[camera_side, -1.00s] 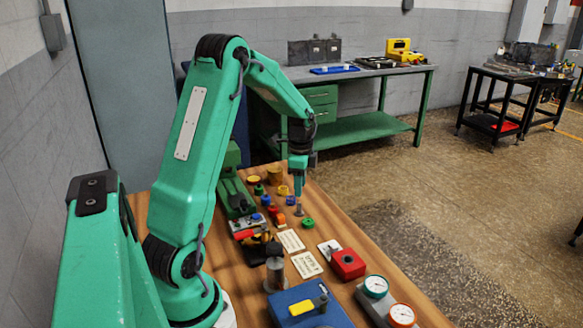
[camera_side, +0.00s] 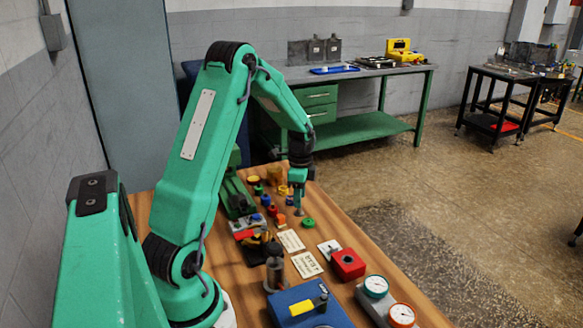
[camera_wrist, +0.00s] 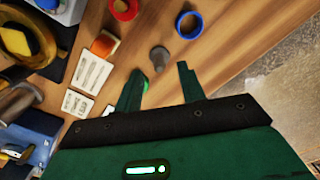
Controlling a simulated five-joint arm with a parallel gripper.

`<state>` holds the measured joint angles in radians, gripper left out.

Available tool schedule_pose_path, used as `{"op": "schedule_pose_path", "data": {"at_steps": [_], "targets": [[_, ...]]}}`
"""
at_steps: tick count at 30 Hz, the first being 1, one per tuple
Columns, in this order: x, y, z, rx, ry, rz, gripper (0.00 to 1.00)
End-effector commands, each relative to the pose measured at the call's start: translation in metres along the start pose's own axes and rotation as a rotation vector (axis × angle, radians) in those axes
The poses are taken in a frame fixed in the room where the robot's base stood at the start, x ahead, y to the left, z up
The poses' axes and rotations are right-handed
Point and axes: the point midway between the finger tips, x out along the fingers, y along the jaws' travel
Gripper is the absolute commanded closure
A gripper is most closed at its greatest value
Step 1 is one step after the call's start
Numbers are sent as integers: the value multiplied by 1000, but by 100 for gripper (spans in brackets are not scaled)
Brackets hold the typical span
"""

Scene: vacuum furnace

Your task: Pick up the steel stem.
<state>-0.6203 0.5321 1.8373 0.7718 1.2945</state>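The steel stem (camera_wrist: 159,57) is a small grey post with a round head, standing on the wooden bench. In the wrist view it lies between and slightly beyond my two fingertips. My gripper (camera_wrist: 160,69) is open, with one finger to each side of the stem and visible gaps. In the side view, my gripper (camera_side: 298,204) is low over the bench, pointing down. The stem (camera_side: 299,212) shows there just under the fingertips, very small, its upper part hidden by the fingers.
A blue ring (camera_wrist: 188,25), a red ring (camera_wrist: 123,9) and an orange block (camera_wrist: 104,44) lie near the stem. A green knob (camera_side: 308,223) stands close by. White cards (camera_side: 306,265), a red box (camera_side: 347,264) and gauges (camera_side: 376,286) stand nearer the camera.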

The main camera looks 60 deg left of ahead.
Motion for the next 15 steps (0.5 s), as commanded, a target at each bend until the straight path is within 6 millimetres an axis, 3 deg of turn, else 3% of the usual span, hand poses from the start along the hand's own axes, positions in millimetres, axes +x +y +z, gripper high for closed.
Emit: {"op": "schedule_pose_path", "data": {"at_steps": [9, 15], "targets": [[35, 1, 0, 0, -1, 3, 60], [39, 0, 0, 0, 0, 0, 60]]}}
